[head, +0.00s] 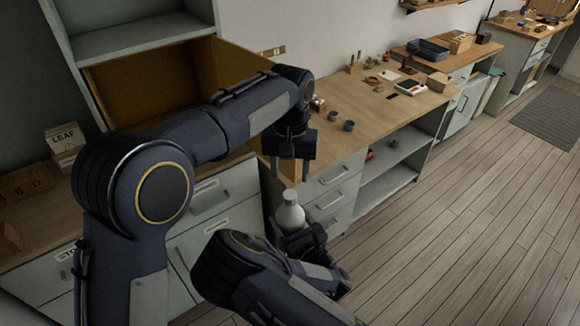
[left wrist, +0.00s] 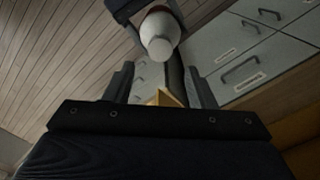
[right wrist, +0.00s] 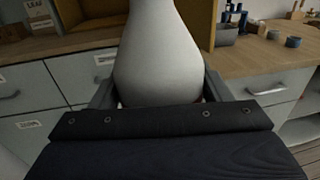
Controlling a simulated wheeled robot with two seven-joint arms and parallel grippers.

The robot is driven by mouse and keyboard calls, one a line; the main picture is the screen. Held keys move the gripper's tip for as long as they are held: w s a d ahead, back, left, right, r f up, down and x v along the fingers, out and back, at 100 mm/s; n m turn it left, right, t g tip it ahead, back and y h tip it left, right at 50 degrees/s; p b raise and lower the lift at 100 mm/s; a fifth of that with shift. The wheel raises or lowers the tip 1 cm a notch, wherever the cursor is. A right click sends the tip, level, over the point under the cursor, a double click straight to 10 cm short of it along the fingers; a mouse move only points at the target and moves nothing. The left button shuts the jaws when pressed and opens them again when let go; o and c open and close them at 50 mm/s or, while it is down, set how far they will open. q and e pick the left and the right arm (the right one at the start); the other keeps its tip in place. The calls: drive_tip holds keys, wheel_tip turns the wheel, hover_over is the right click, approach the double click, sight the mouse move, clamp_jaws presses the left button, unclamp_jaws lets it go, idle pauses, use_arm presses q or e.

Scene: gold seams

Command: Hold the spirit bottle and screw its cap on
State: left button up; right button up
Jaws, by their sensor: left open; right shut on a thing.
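The white spirit bottle (head: 291,214) stands roughly upright, narrowing to a neck with a pale top. It also shows in the left wrist view (left wrist: 160,34) and fills the middle of the right wrist view (right wrist: 157,62). My right gripper (head: 296,232) is shut on its lower body. My left gripper (head: 290,175) is above the bottle, pointing down, open and apart from it. In the left wrist view the bottle top lies beyond the fingers. I cannot tell a separate cap; the bottle's top is cut off in the right wrist view.
The wooden counter (head: 375,112) with grey drawers (head: 333,185) runs close behind the bottle. Small cups (head: 348,126) stand on it. An open wooden-lined compartment (head: 150,92) is behind my left arm. The wooden floor (head: 450,230) at right is clear.

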sight(290, 194)
use_arm(q)
wheel_tip(290, 194, down, 7)
drive_tip(key=shift+f, duration=0.2)
drive_tip(key=shift+c, duration=0.4)
drive_tip(key=c, duration=1)
drive_tip(key=shift+o, duration=0.2)
drive_tip(key=o, duration=1.2)
drive_tip(key=shift+r, duration=0.1)
wheel_tip(290, 194, up, 12)
drive_tip(key=shift+f, duration=0.1)
drive_tip(key=shift+a, duration=0.1)
